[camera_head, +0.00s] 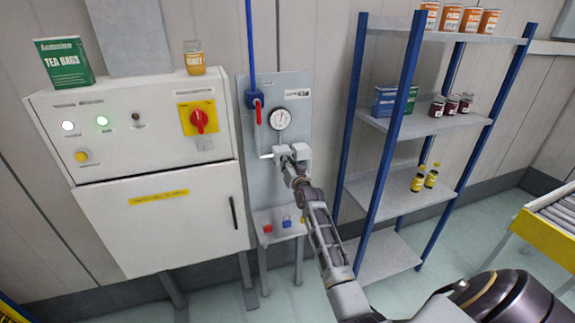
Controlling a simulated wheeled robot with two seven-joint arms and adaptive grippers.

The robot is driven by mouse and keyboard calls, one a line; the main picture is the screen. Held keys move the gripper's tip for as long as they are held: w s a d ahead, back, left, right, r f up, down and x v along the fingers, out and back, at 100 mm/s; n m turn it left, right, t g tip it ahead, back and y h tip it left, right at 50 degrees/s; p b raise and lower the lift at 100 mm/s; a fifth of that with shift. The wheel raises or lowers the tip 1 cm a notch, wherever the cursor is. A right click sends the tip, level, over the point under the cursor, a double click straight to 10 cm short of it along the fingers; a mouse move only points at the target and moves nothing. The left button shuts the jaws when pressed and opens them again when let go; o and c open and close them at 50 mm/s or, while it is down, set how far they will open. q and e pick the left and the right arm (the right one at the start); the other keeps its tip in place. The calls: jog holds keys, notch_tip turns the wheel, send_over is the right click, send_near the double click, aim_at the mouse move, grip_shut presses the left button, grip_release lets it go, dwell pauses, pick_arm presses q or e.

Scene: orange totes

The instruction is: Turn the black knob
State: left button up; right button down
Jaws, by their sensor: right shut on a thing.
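My right gripper (291,153) is at the lower part of the grey wall panel (296,88), just below a round white gauge (280,118). Its jaws are shut on a small part at the end of a short pale pipe, and the fingers cover that part. The black knob does not show clearly; the gripped part sits where it would be hidden behind the fingers. A small dark round button (136,116) shows apart from this on the white control cabinet. My left gripper is not in view.
A red lever (258,110) hangs on a blue pipe left of the gauge. The white cabinet (62,160) with a red rotary switch (199,121) stands at left. A blue-posted shelf (386,200) stands close right of my arm. A small ledge (274,230) with padlocks is below.

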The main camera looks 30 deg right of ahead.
jog(key=shift+f, duration=0.15)
jog(key=c, duration=1.5)
grip_release()
jog(key=v, duration=1.2)
jog(key=shift+a, duration=0.1)
